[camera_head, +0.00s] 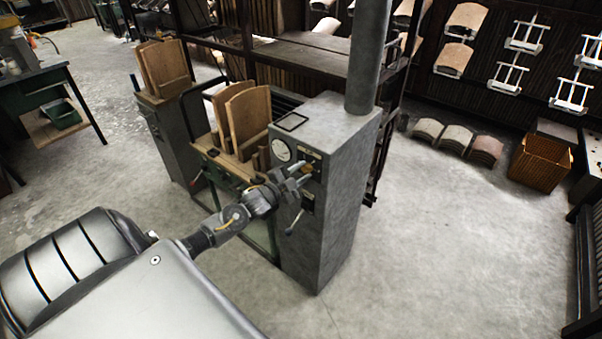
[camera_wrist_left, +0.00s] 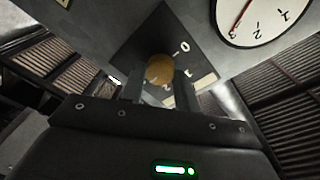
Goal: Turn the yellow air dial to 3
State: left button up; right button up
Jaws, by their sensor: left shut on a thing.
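The yellow air dial (camera_wrist_left: 159,69) is a round knob on a dark plate with white numbers, on the front of a grey cabinet (camera_head: 345,190). In the left wrist view the dial sits between the two fingers of my left gripper (camera_wrist_left: 155,88), which is shut on it. In the head view my left gripper (camera_head: 305,176) reaches the cabinet's front and mostly hides the dial. My right gripper is not in view.
A white gauge (camera_head: 281,150) with a red needle is on the cabinet beside the dial. A lever (camera_head: 294,222) sticks out below my gripper. Wooden boards (camera_head: 248,118) stand left of the cabinet. Open floor (camera_head: 440,240) lies to the right.

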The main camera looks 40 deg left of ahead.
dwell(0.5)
pick_arm(q)
jog(key=o, duration=1)
jog(key=shift+c, duration=0.2)
jog(key=shift+s+f, duration=0.15)
jog(key=shift+s, duration=0.35)
jog(key=s+b, duration=0.2)
jog(key=s, duration=0.7)
jog(key=shift+s+a, duration=0.4)
